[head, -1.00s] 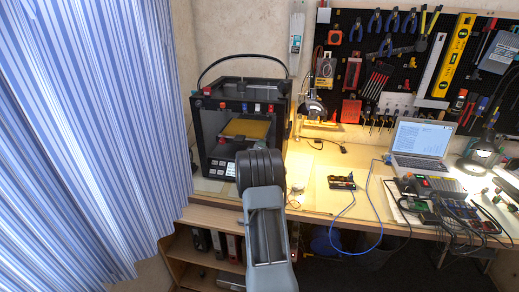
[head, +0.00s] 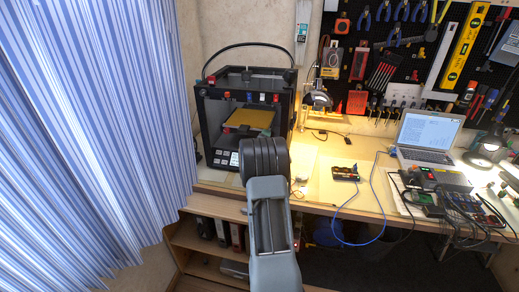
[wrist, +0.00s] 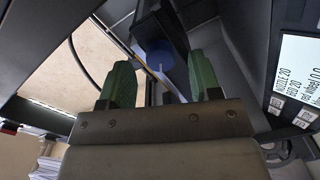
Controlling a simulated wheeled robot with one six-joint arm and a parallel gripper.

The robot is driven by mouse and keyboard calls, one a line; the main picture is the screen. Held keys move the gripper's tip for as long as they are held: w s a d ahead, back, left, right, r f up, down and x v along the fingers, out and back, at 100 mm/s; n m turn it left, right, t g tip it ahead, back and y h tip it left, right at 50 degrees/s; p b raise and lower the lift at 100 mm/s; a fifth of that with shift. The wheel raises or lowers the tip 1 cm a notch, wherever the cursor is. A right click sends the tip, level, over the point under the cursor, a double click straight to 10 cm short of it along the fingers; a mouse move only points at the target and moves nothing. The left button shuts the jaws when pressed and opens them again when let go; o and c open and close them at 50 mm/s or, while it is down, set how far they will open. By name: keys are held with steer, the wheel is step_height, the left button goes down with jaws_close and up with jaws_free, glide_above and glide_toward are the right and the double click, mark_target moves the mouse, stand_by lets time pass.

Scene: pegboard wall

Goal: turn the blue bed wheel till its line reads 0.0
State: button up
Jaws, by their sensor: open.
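The blue bed wheel (wrist: 156,53) shows in the wrist view under the dark bed, ahead of and between my fingertips. A short pale line marks it near its lower edge. My gripper (wrist: 161,80) has two green fingers, spread apart with nothing between them. The wheel looks apart from both fingers. The printer's screen (wrist: 305,68) is at the right of the wrist view; its wheel line is partly cut off and its number is hard to read. In the head view the black printer (head: 205,125) stands on the bench, and my arm hides the wheel and my gripper.
The printer's frame and panel surround my gripper closely. The yellow print plate (head: 252,118) is inside the printer. A small circuit board (head: 345,174), a blue cable (head: 374,196) and a laptop (head: 428,132) lie farther right on the bench.

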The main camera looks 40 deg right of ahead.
steer(key=b+v, duration=0.1)
steer(key=v, duration=1.1)
steer(key=shift+s+a, duration=0.2)
steer(key=shift+a, duration=0.1)
steer(key=a+f+m+y, duration=0.3)
steer(key=a+f+y, duration=0.25)
steer(key=f, duration=0.25)
steer(key=s+a+m+g+y, duration=0.1)
steer(key=a+g+y, duration=0.1)
steer(key=a+y, duration=0.5)
steer(key=s+a+r+n+g+y+p, duration=0.1)
steer(key=s+a+r+g+p, duration=0.1)
steer(key=s+a+r, duration=0.5)
steer(key=s+a+r+n+g+y+p, duration=0.1)
steer(key=s+a+r+p, duration=0.2)
steer(key=s+a+r, duration=0.4)
steer(key=s+a, duration=0.2)
steer(key=a, duration=0.6)
steer(key=shift+r+g, duration=0.25)
steer(key=shift+g, duration=0.15)
